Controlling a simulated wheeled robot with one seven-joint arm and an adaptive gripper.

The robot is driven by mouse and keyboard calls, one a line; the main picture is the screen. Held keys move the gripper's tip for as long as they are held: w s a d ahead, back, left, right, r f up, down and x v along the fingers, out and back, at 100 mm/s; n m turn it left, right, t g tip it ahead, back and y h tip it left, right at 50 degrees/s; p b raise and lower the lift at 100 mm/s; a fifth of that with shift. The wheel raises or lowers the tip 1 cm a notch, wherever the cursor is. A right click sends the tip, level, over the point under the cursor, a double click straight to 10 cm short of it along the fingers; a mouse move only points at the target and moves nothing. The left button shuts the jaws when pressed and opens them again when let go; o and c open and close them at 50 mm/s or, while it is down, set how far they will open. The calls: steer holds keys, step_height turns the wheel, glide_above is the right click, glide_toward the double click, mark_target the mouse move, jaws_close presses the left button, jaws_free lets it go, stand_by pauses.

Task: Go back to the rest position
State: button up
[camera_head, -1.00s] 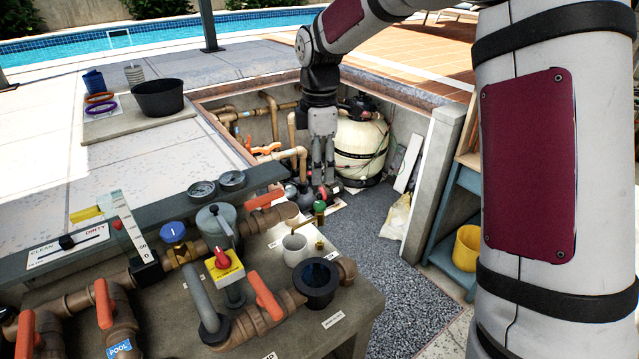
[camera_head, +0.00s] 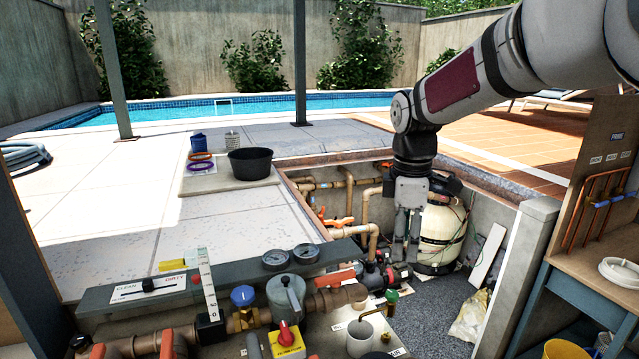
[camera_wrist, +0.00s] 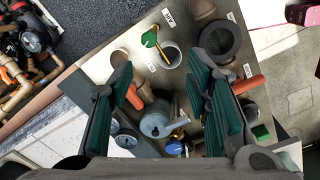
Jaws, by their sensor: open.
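My gripper (camera_head: 407,236) hangs down from my arm above the pit, behind the far edge of the bench in the head view. Its fingers are apart and nothing shows between them. In the wrist view, my gripper (camera_wrist: 160,85) has its two green-padded fingers spread over the bench top, with no object held. The bench (camera_wrist: 100,70) lies below, at some distance from the fingertips. No marker of a rest position shows in any view.
The bench carries a white cup (camera_head: 360,339), a green-handled valve piece (camera_head: 391,299), a red knob on a yellow plate (camera_head: 286,336), a blue knob (camera_head: 242,296) and gauges. A sand filter (camera_head: 441,235) stands in the pit. A side table (camera_head: 590,285) is at right.

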steer(key=s+r+m+t, duration=0.2)
steer(key=s+m, duration=0.5)
steer(key=s, duration=0.6)
steer(key=s+r+m+t, duration=0.3)
steer(key=s+m, duration=0.5)
steer(key=s, duration=0.5)
steer(key=shift+d, duration=0.35)
